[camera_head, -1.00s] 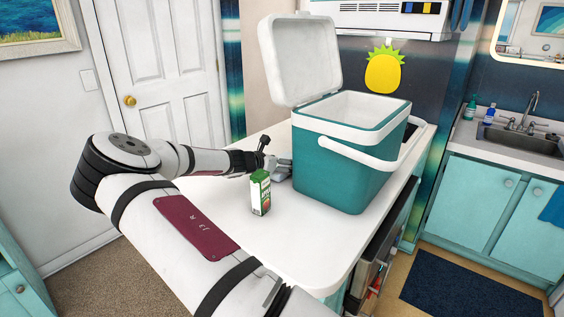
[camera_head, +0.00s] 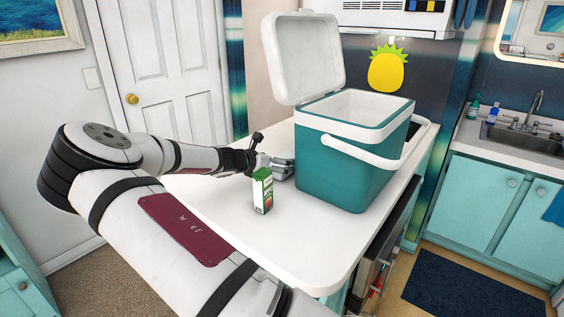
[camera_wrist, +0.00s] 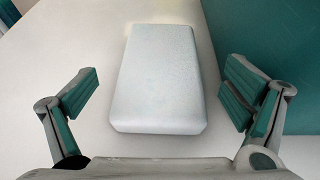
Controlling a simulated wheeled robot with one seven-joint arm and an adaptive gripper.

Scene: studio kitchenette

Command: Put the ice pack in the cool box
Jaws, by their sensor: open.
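The ice pack (camera_wrist: 160,80) is a pale, rounded block lying on the white counter. In the wrist view it lies between and just beyond the spread fingers of my gripper (camera_wrist: 160,98), with a gap on each side. In the head view my gripper (camera_head: 270,163) is low over the counter beside the cool box, and the ice pack is hard to tell apart from it there. The teal cool box (camera_head: 345,170) stands on the counter with its white lid (camera_head: 306,58) raised; its teal wall (camera_wrist: 265,40) shows at the right of the wrist view. The box's floor is hidden.
A green and white juice carton (camera_head: 262,191) stands upright on the counter (camera_head: 300,245), in front of my gripper. The box's white handle (camera_head: 365,157) hangs across its front. The counter's front part is clear.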

